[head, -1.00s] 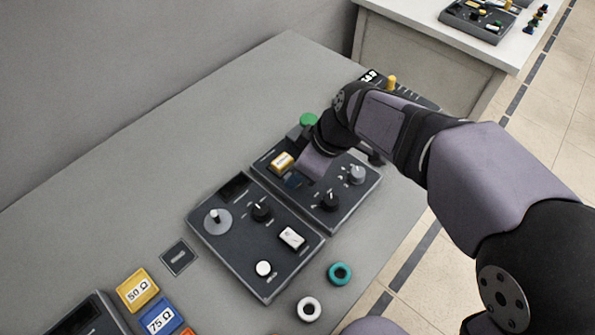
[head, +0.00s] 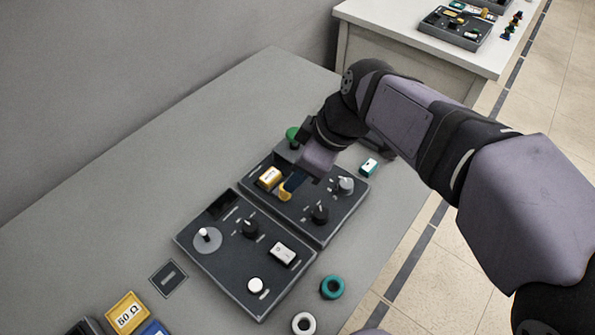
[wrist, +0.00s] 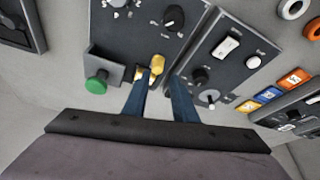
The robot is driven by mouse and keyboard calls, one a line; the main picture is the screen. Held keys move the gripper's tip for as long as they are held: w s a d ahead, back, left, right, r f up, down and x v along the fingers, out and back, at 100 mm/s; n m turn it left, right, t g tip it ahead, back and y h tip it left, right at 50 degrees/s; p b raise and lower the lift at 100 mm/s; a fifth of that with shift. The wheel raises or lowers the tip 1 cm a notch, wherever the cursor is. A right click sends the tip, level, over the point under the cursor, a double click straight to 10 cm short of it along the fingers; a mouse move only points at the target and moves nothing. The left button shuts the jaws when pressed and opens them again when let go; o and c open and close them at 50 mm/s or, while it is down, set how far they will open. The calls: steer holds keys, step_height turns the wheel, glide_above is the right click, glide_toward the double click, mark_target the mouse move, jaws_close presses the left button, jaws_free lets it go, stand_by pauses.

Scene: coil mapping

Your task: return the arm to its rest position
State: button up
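My gripper (head: 292,182) hangs over the far dark panel (head: 327,229) in the head view, with my arm reaching in from the right. In the wrist view its two blue fingers (wrist: 160,80) stand apart, with no object visible held between them. A yellow rounded piece (head: 285,194) on the far panel shows beside the fingertips; it also appears in the wrist view (wrist: 157,62), near the left fingertip. A yellow labelled block (head: 269,178) sits on the same panel. Whether the fingertips touch the panel or either yellow part, I cannot tell.
A green knob (head: 292,136) stands at the panel's far side. A small teal-and-white block (head: 369,167) lies to the right. The near panel (head: 225,265) has knobs and a white switch. Teal (head: 332,287) and white (head: 303,323) rings lie in front. Bare table lies at left.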

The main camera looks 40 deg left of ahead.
stand_by(0.4)
steer(key=w+d+f+m, duration=0.2)
steer(key=w+d+m, duration=0.1)
steer(key=d, duration=0.3)
steer(key=w+d+f+m+t+h, duration=0.1)
steer(key=w+d+f+m, duration=0.1)
steer(key=d, duration=0.5)
steer(key=w+d+f+m+h, duration=0.1)
steer(key=w+d+f+m, duration=0.1)
steer(key=d, duration=0.5)
steer(key=shift+w+d+f+m+t, duration=0.1)
steer(key=shift+w+f+m+t, duration=0.1)
steer(key=shift+w+m, duration=0.4)
steer(key=shift+w+d+f+m+t, duration=0.1)
steer(key=shift+w+f+m, duration=0.15)
steer(key=shift+m, duration=0.55)
steer(key=s+d+f+m+h, duration=0.1)
steer(key=s+d+f+m, duration=0.1)
steer(key=d+m, duration=0.35)
steer(key=s+d+f+m+h, duration=0.1)
steer(key=s+d+f+m, duration=0.15)
steer(key=d, duration=0.55)
steer(key=s+d+f+m, duration=0.2)
steer(key=d+m, duration=0.1)
steer(key=d, duration=0.4)
step_height(320, 180, up, 12)
steer(key=p, duration=1.2)
steer(key=shift+s+r+p, duration=0.2)
steer(key=shift+p, duration=0.2)
steer(key=shift+d, duration=0.1)
